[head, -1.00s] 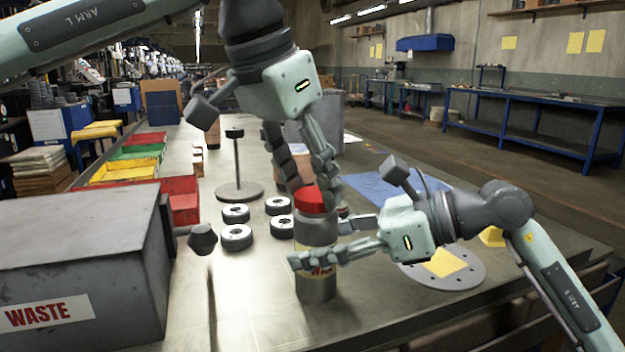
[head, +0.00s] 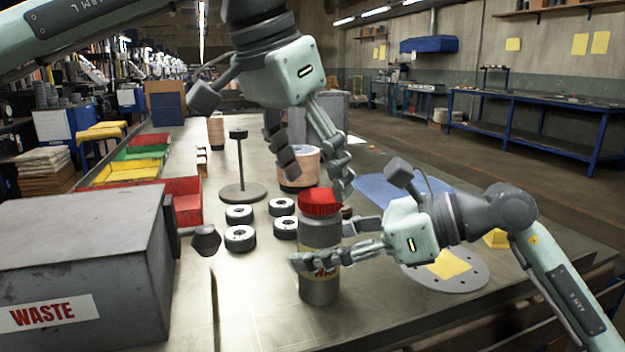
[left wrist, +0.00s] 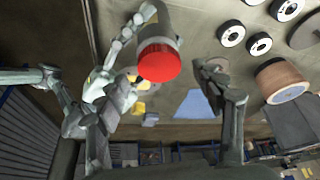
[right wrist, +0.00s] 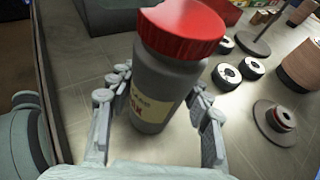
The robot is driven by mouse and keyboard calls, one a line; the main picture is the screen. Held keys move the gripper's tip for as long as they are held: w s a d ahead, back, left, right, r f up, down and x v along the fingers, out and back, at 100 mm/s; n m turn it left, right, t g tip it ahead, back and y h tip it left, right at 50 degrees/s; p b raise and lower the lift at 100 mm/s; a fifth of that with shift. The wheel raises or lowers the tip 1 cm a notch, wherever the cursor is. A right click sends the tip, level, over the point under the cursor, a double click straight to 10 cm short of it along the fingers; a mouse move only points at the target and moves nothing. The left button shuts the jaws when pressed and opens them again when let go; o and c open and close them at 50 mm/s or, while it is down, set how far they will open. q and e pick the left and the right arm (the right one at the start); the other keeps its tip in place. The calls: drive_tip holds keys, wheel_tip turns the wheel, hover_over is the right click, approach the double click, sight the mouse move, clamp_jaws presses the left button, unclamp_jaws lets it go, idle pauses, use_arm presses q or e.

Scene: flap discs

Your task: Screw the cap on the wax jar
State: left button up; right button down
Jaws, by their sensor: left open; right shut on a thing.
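The wax jar (head: 320,287) is a grey jar with a label, standing upright on the metal table. The red cap (head: 319,202) sits on its mouth; I cannot tell how tightly. The cap also shows in the left wrist view (left wrist: 158,63) and the right wrist view (right wrist: 185,24). My right gripper (head: 330,256) is shut on the jar's body, with fingers on both sides in the right wrist view. My left gripper (head: 316,180) is open and empty, above and slightly behind the cap, apart from it. In the left wrist view the cap lies between its spread fingers.
Several flap discs (head: 240,238) lie left of the jar, near a post stand (head: 243,192). A grey waste bin (head: 80,262) fills the front left. Red, green and yellow trays (head: 182,208) line the left edge. A round perforated plate (head: 470,278) lies right.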

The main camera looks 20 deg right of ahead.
use_arm(q)
drive_tip(key=shift+r, duration=1.55)
drive_tip(key=shift+c, duration=0.5)
